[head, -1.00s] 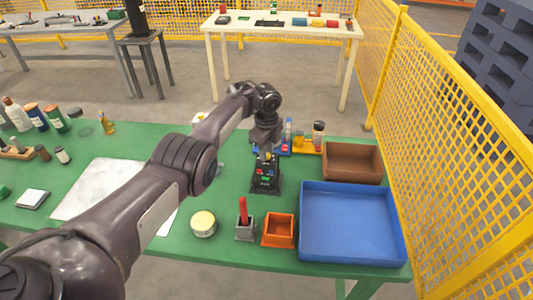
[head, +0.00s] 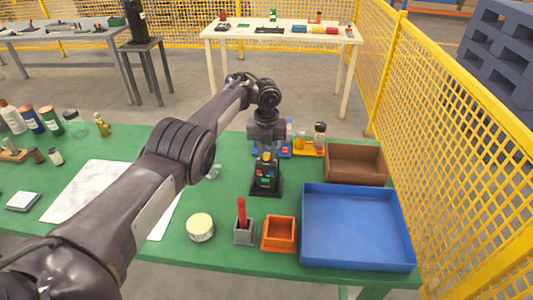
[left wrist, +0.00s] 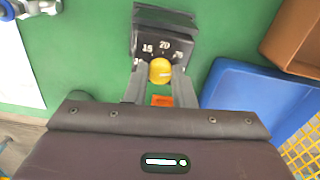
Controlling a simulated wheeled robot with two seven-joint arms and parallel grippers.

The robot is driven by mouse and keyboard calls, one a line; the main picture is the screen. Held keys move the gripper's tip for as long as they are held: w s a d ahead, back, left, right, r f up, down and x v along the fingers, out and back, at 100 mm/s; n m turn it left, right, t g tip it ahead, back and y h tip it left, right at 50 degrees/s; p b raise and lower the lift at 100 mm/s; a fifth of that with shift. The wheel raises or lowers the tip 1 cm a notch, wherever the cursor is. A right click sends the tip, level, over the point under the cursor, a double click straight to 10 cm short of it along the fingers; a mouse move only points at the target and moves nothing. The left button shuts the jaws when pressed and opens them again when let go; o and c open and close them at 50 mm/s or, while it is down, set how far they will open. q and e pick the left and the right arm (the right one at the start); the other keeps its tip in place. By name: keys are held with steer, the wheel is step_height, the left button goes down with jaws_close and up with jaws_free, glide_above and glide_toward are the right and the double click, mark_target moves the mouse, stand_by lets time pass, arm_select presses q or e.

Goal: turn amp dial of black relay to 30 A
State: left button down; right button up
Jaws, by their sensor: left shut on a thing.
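The black relay (head: 265,183) stands upright on the green table, with small coloured parts on its front. In the left wrist view its dark face (left wrist: 163,40) carries white numbers; 15 and 20 are readable, and others at the sides are partly hidden. The yellow amp dial (left wrist: 160,71) sits between the fingertips, with a short pale mark on it whose exact direction I cannot tell. My left gripper (head: 266,153) is above the relay. In the left wrist view the gripper (left wrist: 160,74) is shut on the dial. My right gripper is not in view.
A blue bin (head: 358,254), brown bin (head: 355,176) and orange box (head: 279,247) stand to the right and front. A grey holder with a red stick (head: 242,214) and a round tin (head: 200,227) are nearby. Small bottles (head: 318,138) stand behind the relay.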

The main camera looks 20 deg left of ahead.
mark_target(266, 154)
arm_select(q)
steer(key=shift+m+b, duration=0.4)
steer(key=shift+m, duration=1.3)
steer(key=c, duration=1.2)
jaws_free()
steer(key=shift+r, duration=0.1)
step_height(266, 154, up, 8)
steer(key=shift+f, duration=0.2)
